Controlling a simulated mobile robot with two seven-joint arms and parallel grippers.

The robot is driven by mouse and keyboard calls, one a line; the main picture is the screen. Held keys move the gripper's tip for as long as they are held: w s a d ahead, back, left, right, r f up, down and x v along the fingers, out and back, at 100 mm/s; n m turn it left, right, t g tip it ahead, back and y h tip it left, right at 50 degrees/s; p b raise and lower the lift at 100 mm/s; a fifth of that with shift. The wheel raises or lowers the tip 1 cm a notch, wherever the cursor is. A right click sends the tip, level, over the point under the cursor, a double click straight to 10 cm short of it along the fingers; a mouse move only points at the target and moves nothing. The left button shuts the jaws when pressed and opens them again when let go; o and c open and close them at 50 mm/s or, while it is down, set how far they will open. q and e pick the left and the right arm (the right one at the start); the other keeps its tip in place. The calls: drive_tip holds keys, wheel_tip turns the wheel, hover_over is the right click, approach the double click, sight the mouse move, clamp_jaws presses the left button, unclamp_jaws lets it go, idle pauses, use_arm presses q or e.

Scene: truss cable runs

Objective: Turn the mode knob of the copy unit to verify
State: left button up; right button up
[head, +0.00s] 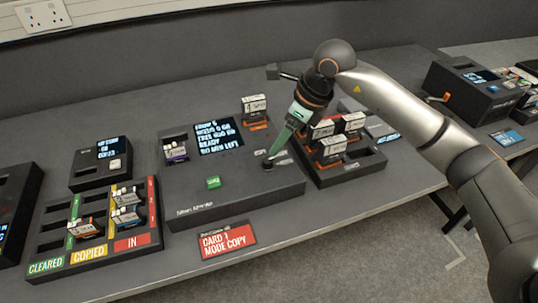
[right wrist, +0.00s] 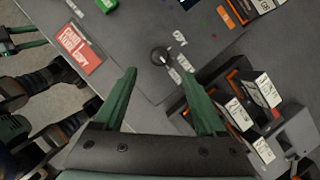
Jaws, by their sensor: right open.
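The copy unit (head: 180,196) is a wide dark grey box with a lit text screen (head: 215,137) and a green button (head: 213,183). Its mode knob (head: 267,165) is small, round and black, near the right front corner. My right gripper (head: 280,148) is over the knob. In the right wrist view its green fingers (right wrist: 158,74) are spread with nothing between them. Green finger parts at the left edge there look like my left gripper (right wrist: 22,38).
A rack of cards (head: 345,166) stands close on the right. A sorting tray (head: 95,245) marked cleared, copied and in is at left. A card stands upright (head: 254,110) behind the knob.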

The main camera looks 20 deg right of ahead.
sight(268, 159)
drive_tip(key=x, duration=0.8)
drive_tip(key=shift+w+a+f, duration=0.1)
drive_tip(key=shift+w+f, duration=0.05)
drive_tip(key=shift+f, duration=0.15)
clamp_jaws()
